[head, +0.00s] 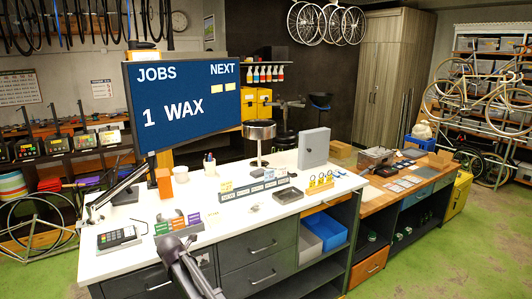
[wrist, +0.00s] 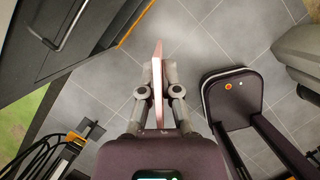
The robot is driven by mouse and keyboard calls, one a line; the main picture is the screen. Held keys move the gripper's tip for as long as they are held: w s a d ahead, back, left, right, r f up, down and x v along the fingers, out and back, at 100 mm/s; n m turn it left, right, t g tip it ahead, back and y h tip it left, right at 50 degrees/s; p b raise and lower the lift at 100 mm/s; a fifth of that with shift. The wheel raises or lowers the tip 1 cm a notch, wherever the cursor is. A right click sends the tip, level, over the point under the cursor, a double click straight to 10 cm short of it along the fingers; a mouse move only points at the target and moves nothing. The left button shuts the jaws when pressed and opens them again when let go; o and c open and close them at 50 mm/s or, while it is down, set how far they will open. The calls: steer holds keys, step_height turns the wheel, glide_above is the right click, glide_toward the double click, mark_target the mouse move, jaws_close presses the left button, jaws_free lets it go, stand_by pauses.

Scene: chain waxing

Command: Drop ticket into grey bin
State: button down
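In the wrist view my gripper (wrist: 157,78) is closed on a thin, pale pink ticket (wrist: 158,55). The ticket is seen nearly edge-on between the two fingers and sticks out past their tips, with grey floor tiles behind it. In the head view a light grey bin (head: 309,244) sits in the open bay under the white counter, just left of a blue bin. Its inside is mostly hidden. My gripper is not clearly seen in the head view, where only part of my arm shows at the bottom.
The blue bin (head: 330,231) stands beside the grey one. Dark drawers (head: 252,279) lie left of the bay. The white counter (head: 262,213) carries card holders and small items. In the wrist view a dark cabinet (wrist: 50,50) is at upper left; tiled floor is open ahead.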

step_height(320, 180, down, 7)
steer(key=b, duration=0.5)
steer(key=shift+r, duration=0.2)
steer(key=shift+d, duration=0.1)
steer(key=d+f+n+g+y+b, duration=0.1)
steer(key=d+f+n+b, duration=0.5)
steer(key=d, duration=0.8)
steer(key=w+d+f+n+g+y+b, duration=0.1)
steer(key=d+f+n+b, duration=0.5)
steer(key=d, duration=0.8)
steer(key=d+f+n+g+y+b, duration=0.3)
steer(key=d+f+n+b, duration=0.3)
steer(key=d+n, duration=0.4)
steer(key=shift+w+d+f+n+y+b, duration=0.35)
steer(key=shift+d+b, duration=0.3)
steer(key=shift+d, duration=1.8)
steer(key=shift+s, duration=0.1)
